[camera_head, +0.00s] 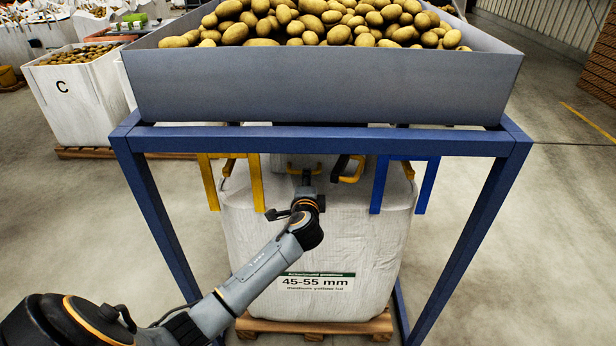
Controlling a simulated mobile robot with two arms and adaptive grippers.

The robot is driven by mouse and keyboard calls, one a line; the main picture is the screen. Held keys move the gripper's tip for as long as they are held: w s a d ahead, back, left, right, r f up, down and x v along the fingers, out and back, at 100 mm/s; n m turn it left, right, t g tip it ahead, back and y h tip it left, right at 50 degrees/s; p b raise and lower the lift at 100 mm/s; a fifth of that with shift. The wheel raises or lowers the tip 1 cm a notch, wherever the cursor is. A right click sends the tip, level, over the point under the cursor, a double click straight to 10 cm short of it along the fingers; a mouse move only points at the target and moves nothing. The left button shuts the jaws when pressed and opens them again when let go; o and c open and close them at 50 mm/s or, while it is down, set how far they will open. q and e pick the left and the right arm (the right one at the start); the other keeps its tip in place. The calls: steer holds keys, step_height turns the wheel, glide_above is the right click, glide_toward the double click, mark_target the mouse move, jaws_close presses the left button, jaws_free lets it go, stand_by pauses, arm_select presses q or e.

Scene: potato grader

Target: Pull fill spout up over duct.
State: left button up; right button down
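A white bulk bag (315,240) labelled "45-55 mm" stands on a wooden pallet under a blue frame. Its fill spout seems to be the pale fabric (280,162) at the bag's top, just under the frame's front beam. The beam and hopper hide most of this area, and I cannot make out the duct clearly. My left arm comes in from the lower left. My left gripper (306,178) is at the bag's top centre, close to the pale fabric. Its fingers are small and partly hidden by the wrist, so its grip is unclear. My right gripper is not visible.
A grey hopper (320,85) full of potatoes sits above the blue frame (320,140). The frame's slanted legs flank the bag. Another bag marked C (75,100) stands at left.

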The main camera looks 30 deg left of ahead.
arm_select(q)
steer(key=shift+x, duration=2.15)
jaws_close()
